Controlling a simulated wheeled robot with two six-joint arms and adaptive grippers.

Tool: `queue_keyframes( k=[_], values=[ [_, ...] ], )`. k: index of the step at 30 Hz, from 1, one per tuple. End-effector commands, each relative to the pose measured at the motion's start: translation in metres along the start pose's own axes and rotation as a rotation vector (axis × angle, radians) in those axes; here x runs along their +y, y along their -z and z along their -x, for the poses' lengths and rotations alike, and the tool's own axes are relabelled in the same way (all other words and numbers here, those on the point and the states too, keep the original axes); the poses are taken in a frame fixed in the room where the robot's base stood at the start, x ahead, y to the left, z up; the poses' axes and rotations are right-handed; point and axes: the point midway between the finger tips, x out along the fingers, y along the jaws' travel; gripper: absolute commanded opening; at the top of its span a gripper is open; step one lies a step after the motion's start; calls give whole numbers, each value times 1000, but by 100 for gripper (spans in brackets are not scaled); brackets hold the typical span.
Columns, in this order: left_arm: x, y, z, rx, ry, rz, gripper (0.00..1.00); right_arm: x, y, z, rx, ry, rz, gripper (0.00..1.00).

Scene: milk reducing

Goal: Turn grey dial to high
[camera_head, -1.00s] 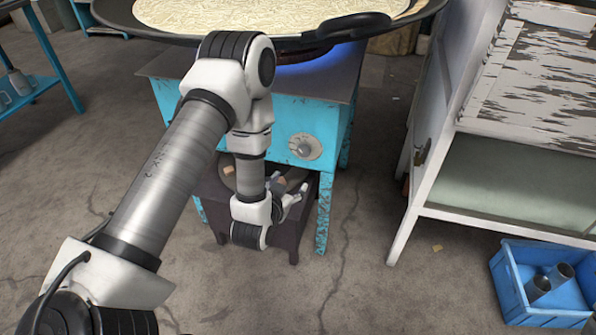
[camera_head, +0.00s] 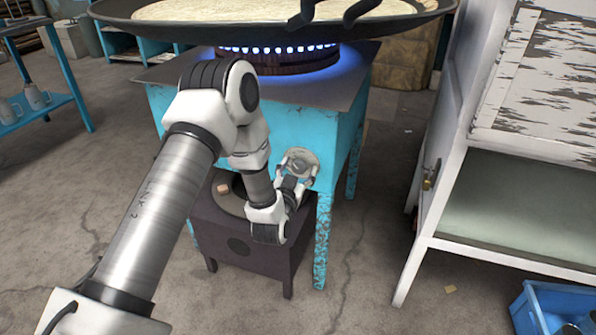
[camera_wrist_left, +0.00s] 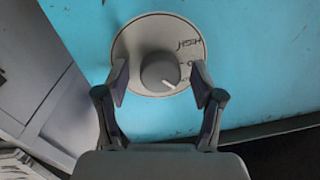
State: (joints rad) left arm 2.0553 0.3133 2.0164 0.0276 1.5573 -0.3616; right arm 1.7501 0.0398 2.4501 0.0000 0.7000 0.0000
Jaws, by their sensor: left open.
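The grey dial (camera_wrist_left: 160,72) sits on a round pale plate (camera_wrist_left: 130,45) on the blue stove front. Its white mark points to the lower right, and "HIGH" is lettered at the plate's upper right. A second marking near the mark is hard to read. In the head view the round plate (camera_head: 299,158) is partly covered by my gripper. My left gripper (camera_wrist_left: 160,82) is open, with one fingertip on each side of the dial; whether they touch it I cannot tell. It also shows in the head view (camera_head: 298,168).
The blue stove (camera_head: 225,125) carries a lit burner (camera_head: 278,60) under a wide black pan (camera_head: 200,30). A dark low stand (camera_head: 270,255) is below my left wrist. A white cabinet (camera_head: 425,240) stands to the right, with a blue crate (camera_head: 545,300) in front.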

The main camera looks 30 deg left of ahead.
Motion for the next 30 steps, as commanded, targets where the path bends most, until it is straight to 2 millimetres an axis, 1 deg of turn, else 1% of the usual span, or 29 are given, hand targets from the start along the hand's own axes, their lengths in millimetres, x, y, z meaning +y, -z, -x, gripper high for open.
queue_keyframes(
  k=[1,2,3,5,6,7,15,20,26,30],
  values=[
    [0,0,0,0,0,0,67,0,0,0,0,0,0,43],
    [0,0,0,0,0,0,64,0,0,0,0,0,0,43],
    [0,0,0,0,0,0,50,0,0,0,0,0,0,43],
    [0,0,0,-1,0,0,28,0,0,0,0,0,0,43],
    [0,0,0,-1,0,0,14,0,0,0,0,0,0,43],
    [0,0,0,-1,0,0,8,0,0,0,0,0,0,43],
    [0,0,0,-1,0,7,8,0,0,0,0,0,0,43],
    [0,0,0,-3,-1,41,8,0,0,2,0,0,0,43],
    [0,1,0,-11,-2,141,8,0,0,4,0,0,0,43],
    [-1,1,0,-19,-3,247,8,0,0,7,0,0,0,43]
  ],
)
